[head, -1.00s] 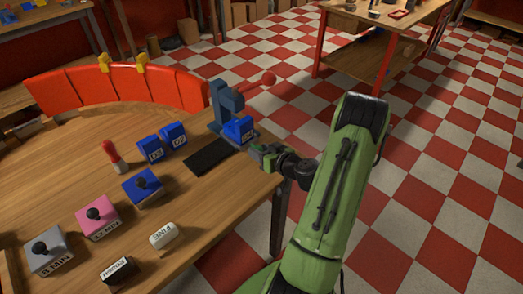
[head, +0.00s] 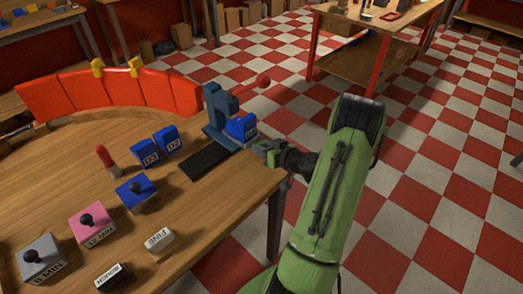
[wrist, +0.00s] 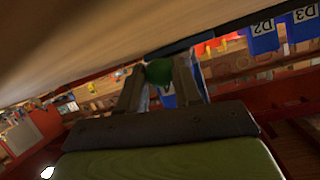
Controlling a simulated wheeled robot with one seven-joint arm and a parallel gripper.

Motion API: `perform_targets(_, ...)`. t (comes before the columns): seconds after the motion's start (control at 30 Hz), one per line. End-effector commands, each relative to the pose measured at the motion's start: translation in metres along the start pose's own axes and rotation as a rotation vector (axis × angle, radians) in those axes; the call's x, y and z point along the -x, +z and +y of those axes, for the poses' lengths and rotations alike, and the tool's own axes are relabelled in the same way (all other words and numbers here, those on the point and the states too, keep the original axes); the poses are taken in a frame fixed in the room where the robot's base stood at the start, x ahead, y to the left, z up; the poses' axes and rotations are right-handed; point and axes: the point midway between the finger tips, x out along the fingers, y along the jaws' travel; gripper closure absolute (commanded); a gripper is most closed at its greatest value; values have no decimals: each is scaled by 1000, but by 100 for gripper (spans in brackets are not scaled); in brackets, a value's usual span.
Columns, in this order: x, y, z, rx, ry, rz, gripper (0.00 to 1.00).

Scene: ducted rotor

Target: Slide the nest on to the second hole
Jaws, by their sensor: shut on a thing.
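A blue arbor press (head: 220,108) with a red-knobbed lever stands at the table's right edge. A blue block (head: 241,127) with a white label sits at its base, on the right side. I cannot tell whether this block is the nest or sits on it. My gripper (head: 266,149) is low beside the press base. In the wrist view my gripper (wrist: 158,82) is shut on a green knob (wrist: 158,72), with a blue labelled face just behind it. How the knob joins the nest is hidden. No holes can be made out.
A black strip (head: 206,160) lies in front of the press. Blue blocks D3 (head: 145,152) and D2 (head: 167,139) stand to its left, with a red-topped peg (head: 105,158) beside them. Joystick boxes, including a pink one (head: 91,225), stand nearer. Open floor lies to the right.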

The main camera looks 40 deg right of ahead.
Motion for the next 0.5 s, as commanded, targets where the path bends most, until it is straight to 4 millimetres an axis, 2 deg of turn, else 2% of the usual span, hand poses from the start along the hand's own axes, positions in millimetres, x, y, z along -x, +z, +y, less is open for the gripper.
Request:
perform_targets(0.03,1,-2,4,5,12,6,100)
perform_targets(0.07,1,-2,4,5,13,7,62)
perform_targets(0.2,1,-2,4,5,11,6,42)
perform_targets(0.5,3,-1,2,2,8,3,42)
